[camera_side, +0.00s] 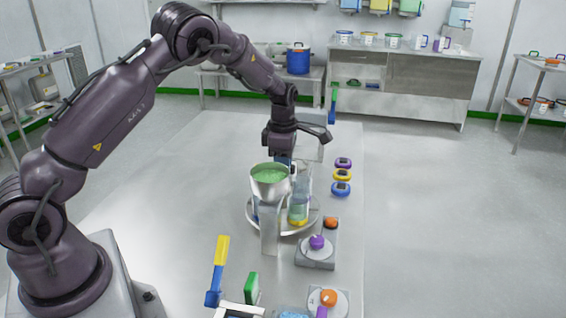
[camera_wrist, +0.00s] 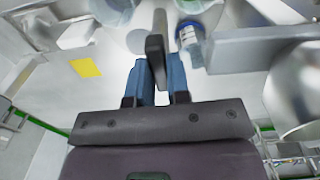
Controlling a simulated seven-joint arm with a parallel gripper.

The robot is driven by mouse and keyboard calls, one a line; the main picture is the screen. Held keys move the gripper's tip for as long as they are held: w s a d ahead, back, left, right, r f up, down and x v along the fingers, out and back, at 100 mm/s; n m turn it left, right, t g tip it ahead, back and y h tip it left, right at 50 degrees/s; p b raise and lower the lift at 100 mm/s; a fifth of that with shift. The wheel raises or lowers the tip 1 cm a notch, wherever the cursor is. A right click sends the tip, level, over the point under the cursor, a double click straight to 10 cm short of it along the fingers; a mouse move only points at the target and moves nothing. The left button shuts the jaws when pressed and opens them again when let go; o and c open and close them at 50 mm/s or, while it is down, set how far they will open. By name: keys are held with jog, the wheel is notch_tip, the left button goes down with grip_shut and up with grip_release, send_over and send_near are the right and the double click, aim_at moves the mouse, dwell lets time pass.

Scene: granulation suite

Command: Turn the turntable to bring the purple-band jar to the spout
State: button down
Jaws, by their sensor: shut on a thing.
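The round grey turntable (camera_side: 311,224) stands on the table under a metal hopper (camera_side: 270,190) filled with green granules. A clear jar with a yellow band (camera_side: 298,221) stands on its right side. A blue-banded jar (camera_wrist: 190,38) shows beside the fingers in the wrist view. I cannot make out a purple-band jar; the hopper and its stand hide part of the turntable. The spout outlet is not clear to see. My gripper (camera_wrist: 160,78), also in the side view (camera_side: 284,161), points down behind the hopper. Its blue fingers are shut on a dark-tipped grey handle (camera_wrist: 156,48).
A grey post (camera_side: 270,232) stands in front of the turntable. Purple, yellow and blue round pieces (camera_side: 342,175) lie to its right. The table's left part is clear.

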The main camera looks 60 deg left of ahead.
jog(key=shift+r+n, duration=0.1)
jog(key=shift+n, duration=8.6)
jog(key=c, duration=1.1)
grip_release()
notch_tip(320, 180, up, 13)
